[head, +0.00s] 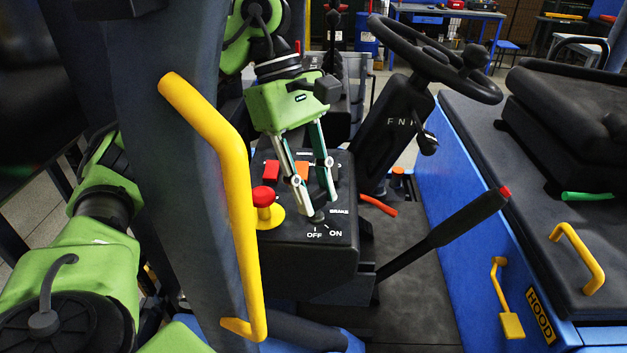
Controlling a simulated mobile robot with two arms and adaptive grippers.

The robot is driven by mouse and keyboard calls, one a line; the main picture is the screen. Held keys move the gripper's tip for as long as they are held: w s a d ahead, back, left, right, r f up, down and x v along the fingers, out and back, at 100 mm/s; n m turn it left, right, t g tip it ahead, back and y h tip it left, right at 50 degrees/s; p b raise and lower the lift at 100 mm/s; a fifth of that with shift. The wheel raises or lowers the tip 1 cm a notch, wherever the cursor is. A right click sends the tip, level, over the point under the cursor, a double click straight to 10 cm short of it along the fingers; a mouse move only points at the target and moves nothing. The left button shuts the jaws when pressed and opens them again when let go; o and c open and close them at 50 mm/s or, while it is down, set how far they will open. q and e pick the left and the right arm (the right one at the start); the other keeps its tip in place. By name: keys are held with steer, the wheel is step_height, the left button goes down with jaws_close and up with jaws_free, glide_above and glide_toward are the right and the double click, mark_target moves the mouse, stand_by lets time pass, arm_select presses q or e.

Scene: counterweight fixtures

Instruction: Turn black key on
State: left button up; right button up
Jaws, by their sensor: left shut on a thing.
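The black key (318,216) sits in its switch on the sloping black console, just above the white OFF and ON labels. Only its small rounded lower part shows, and its exact turn angle is hard to tell. My left gripper (315,202), a green body with slim metal fingers, reaches down over the console. Its fingertips are closed around the top of the key and partly hide it. My right gripper is not in view.
A red mushroom button (263,196) on a yellow base stands left of the key. Red (271,171) and orange switches sit behind. A yellow grab handle (237,190) rises at the left. A black brake lever (440,238) and steering wheel (436,58) stand to the right.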

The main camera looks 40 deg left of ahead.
arm_select(q)
steer(key=shift+m, duration=0.3)
steer(key=o, duration=1.1)
steer(key=shift+v, duration=6)
steer(key=shift+w+d, duration=0.2)
steer(key=shift+w, duration=0.05)
